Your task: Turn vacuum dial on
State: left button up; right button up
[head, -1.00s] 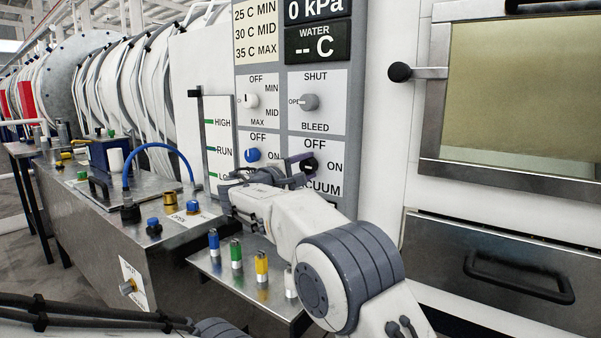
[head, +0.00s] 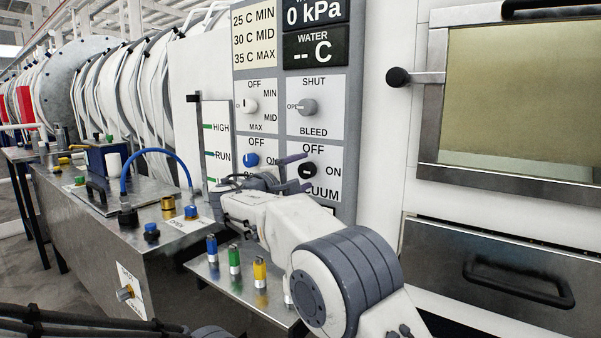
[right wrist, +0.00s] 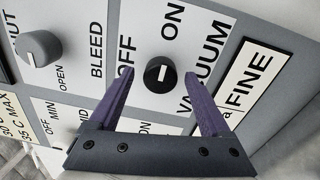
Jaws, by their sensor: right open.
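The vacuum dial (head: 308,172) is a round black knob with a white mark, low on the right of the grey control panel. OFF is above it and ON to its right. In the right wrist view the dial (right wrist: 159,72) sits between and just beyond the purple fingertips, with its white mark level in that picture. I cannot tell which word the mark points to. My right gripper (head: 304,170) is open in front of the dial, one finger on each side. It shows no clear contact in the right wrist view (right wrist: 159,76). My left gripper is out of view.
A blue knob (head: 251,159) is just left of the vacuum dial. A grey bleed knob (head: 307,107) and a white knob (head: 249,106) are above. Several coloured plugs stand on a metal shelf (head: 222,283) below. A drawer (head: 500,272) is at the right.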

jog(key=v, duration=0.9)
jog(key=s+d+f+g+y, duration=0.3)
jog(key=s+f+g, duration=0.1)
jog(key=s+f, duration=0.25)
jog(key=s+d+f+g+y, duration=0.2)
jog(key=s+d+f+g, duration=0.15)
jog(key=s+f, duration=0.35)
jog(key=s+d+f+m+g+y, duration=0.1)
jog(key=s+f+m+g+y, duration=0.1)
jog(key=s+f, duration=0.5)
jog(key=s+d+f+m+g+y, duration=0.1)
jog(key=s+f+g+y, duration=0.15)
jog(key=s, duration=0.95)
jog(key=s+d+f+m+g+y, duration=0.1)
jog(key=s+f+m+g+y, duration=0.15)
jog(key=s+f, duration=0.45)
notch_tip(320, 180, up, 25)
jog(key=s+p, duration=0.1)
jog(key=p, duration=2)
jog(key=shift+s+f+p, duration=0.15)
jog(key=shift+s+p, duration=0.2)
jog(key=shift+p, duration=0.05)
